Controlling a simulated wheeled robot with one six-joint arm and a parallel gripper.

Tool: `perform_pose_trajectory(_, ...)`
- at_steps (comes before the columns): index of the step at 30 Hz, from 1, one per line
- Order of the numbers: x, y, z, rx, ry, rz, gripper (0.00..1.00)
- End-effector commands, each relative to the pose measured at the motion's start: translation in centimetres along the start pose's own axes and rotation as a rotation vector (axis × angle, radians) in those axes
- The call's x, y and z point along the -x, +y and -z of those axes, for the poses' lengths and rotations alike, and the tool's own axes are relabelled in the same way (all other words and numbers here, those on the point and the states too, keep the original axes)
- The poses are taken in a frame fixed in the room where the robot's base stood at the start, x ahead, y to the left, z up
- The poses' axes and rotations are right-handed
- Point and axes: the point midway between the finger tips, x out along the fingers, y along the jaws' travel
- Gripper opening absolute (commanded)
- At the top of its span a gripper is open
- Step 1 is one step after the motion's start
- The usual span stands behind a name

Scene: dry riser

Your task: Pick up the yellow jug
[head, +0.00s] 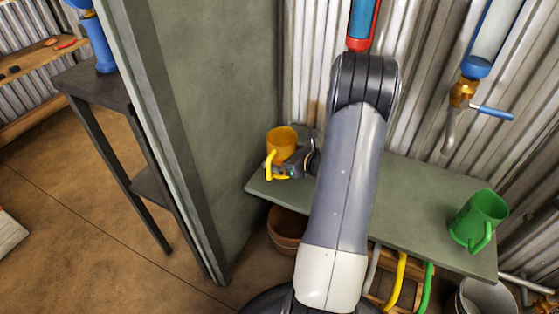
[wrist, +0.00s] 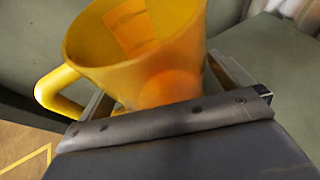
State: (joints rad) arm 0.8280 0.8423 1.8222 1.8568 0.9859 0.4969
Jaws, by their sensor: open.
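The yellow jug (head: 281,143) stands upright at the left end of the green-grey shelf in the head view, its handle toward the front left. My gripper (head: 284,172) is at the jug, low on its right and front side. In the wrist view the jug (wrist: 145,55) fills the upper middle, with its handle at the left. My gripper's open fingers (wrist: 165,88) reach along either side of the jug's lower body. Whether they touch it I cannot tell. The jug's base is hidden behind the gripper.
The shelf (head: 410,200) also bears a green jug (head: 479,220) at its right end. A valve with a blue lever (head: 492,112) hangs above it. A grey-green partition (head: 215,120) stands close left of the yellow jug. A clay pot (head: 287,229) is below the shelf. The shelf's middle is partly hidden by my arm.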

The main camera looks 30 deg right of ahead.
Motion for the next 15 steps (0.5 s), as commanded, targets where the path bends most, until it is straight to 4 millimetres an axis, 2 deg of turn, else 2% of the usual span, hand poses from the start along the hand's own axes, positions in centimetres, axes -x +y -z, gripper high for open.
perform_pose_trajectory(5, 0.00, -0.02, -0.03, -0.001, 0.000, 0.001, 1.00)
perform_pose_trajectory(15, 0.03, -0.02, -0.03, -0.001, 0.000, 0.001, 0.73)
